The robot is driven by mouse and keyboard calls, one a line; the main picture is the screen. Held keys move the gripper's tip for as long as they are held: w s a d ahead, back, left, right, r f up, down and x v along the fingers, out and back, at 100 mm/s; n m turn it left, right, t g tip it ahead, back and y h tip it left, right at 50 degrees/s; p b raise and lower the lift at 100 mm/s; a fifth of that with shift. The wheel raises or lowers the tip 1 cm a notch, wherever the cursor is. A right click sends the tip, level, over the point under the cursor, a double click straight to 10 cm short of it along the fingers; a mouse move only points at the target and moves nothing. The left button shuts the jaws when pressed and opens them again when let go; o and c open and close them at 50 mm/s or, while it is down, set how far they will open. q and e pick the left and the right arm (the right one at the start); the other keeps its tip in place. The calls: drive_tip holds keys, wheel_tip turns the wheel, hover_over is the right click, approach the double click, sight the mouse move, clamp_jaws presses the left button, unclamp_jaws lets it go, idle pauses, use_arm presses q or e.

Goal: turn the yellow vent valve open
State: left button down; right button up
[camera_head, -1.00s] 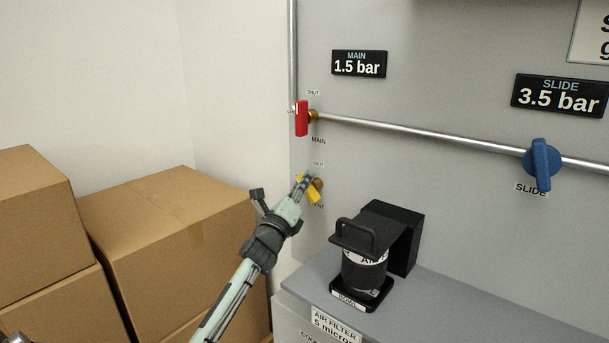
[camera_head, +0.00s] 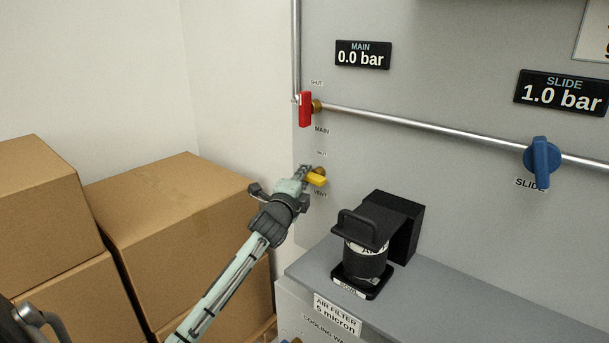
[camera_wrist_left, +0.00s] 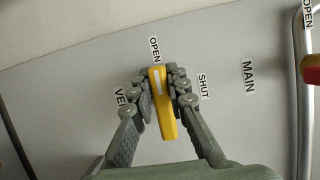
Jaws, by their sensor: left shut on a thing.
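The yellow vent valve (camera_head: 317,179) is on the grey panel, below the red main valve. In the head view its handle lies nearly level, partly hidden by my gripper. In the left wrist view the yellow handle (camera_wrist_left: 162,105) stands between both fingers, its far end by the OPEN label (camera_wrist_left: 155,50); the SHUT label (camera_wrist_left: 202,86) is to its right. My left gripper (camera_head: 306,174) is shut on the handle, and it also shows in the left wrist view (camera_wrist_left: 160,88). The MAIN display (camera_head: 363,55) reads 0.0 bar and the SLIDE display (camera_head: 561,94) reads 1.0 bar. My right gripper is not in view.
The red main valve (camera_head: 305,109) is on the pipe above. A blue slide valve (camera_head: 542,161) is to the right. A black air filter (camera_head: 366,256) stands on the grey ledge (camera_head: 440,300) below. Cardboard boxes (camera_head: 180,220) fill the left side.

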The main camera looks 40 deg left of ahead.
use_arm(q)
drive_tip(key=shift+f, duration=0.1)
idle(0.5)
drive_tip(key=c, duration=1.5)
unclamp_jaws()
drive_tip(key=v, duration=1.2)
